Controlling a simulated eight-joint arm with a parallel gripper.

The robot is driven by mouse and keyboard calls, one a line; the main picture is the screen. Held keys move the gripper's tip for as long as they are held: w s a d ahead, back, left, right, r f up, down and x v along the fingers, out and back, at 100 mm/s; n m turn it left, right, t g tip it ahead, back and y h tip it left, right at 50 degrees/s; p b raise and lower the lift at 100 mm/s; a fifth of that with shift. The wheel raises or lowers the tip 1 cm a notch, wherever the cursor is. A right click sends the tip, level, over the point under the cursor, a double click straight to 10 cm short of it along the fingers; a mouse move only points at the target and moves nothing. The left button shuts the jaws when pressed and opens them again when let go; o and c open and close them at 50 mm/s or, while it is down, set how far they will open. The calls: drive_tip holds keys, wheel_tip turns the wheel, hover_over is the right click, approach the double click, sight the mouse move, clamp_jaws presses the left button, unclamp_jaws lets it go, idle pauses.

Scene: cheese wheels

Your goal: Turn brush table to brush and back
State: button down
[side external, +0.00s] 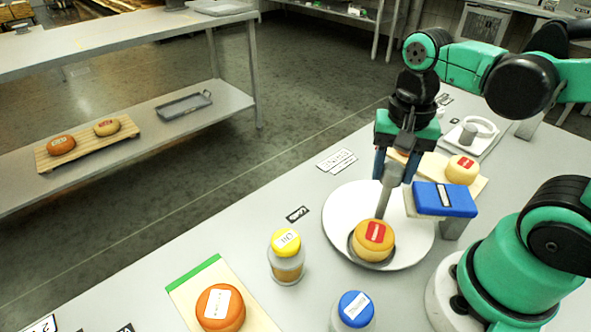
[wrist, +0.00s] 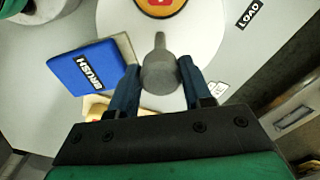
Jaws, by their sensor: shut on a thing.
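The brush table, a white round disc (side external: 340,207), lies on the bench and also shows in the wrist view (wrist: 205,30). An orange-yellow cheese wheel (side external: 373,240) with a red label sits in a dark ring at the disc's front; its edge shows at the top of the wrist view (wrist: 160,5). A grey handle (wrist: 160,68) rises from the disc beside the cheese. My gripper (side external: 394,168) is shut on this handle, with a blue finger on either side. The blue BRUSH block (side external: 444,199) stands on a grey post at the disc's right edge, apart from the cheese.
A yellow-capped bottle (side external: 285,257) and a blue-capped bottle (side external: 353,311) stand in front. An orange cheese (side external: 220,307) is on a board at front left. Another cheese (side external: 462,169) is on a board behind the brush. The LOAD label (wrist: 249,14) lies beside the disc.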

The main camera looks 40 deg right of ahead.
drive_tip(key=shift+m, duration=2.6)
drive_tip(key=shift+c, duration=1.8)
unclamp_jaws()
drive_tip(key=shift+r, duration=2.8)
drive_tip(key=shift+f, duration=0.1)
